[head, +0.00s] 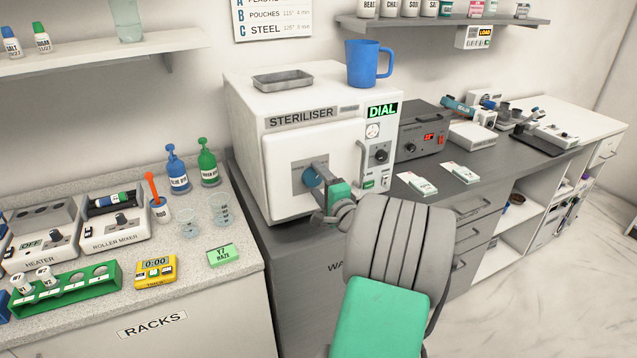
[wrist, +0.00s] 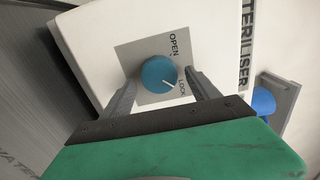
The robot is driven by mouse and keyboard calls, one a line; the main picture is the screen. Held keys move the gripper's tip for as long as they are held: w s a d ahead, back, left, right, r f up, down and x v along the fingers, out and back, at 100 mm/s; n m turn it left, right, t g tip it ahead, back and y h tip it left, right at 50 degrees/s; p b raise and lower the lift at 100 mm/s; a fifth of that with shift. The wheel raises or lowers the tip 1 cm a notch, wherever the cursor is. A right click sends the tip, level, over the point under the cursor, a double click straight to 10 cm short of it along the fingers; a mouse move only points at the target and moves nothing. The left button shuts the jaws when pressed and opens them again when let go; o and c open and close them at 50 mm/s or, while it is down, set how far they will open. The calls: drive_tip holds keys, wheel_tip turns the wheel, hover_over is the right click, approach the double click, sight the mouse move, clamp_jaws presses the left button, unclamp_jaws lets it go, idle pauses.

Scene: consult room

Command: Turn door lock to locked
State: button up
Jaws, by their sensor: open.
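The steriliser (head: 300,97) is a white box with a square door in its front. Its blue round door lock knob (head: 311,177) sits on a grey plate on that door. In the wrist view the knob (wrist: 158,74) has a white mark that points to the lower right, towards the word LOCK (wrist: 182,87); the word OPEN (wrist: 173,45) is above. My gripper (wrist: 162,80) is open, with one finger on each side of the knob and a visible gap to it. In the head view my arm partly hides the knob.
A blue mug (head: 364,65) and a metal tray (head: 283,79) stand on the steriliser. Its right panel has a black dial (head: 380,154). A grey power box (head: 423,135) stands to the right. The left bench (head: 205,275) holds bottles, beakers and a timer (head: 155,270).

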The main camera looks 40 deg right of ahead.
drive_tip(key=shift+s+a+f, duration=0.1)
drive_tip(key=shift+s, duration=0.3)
drive_tip(key=b+v, duration=0.2)
drive_tip(key=v, duration=0.5)
drive_tip(key=shift+a, duration=0.1)
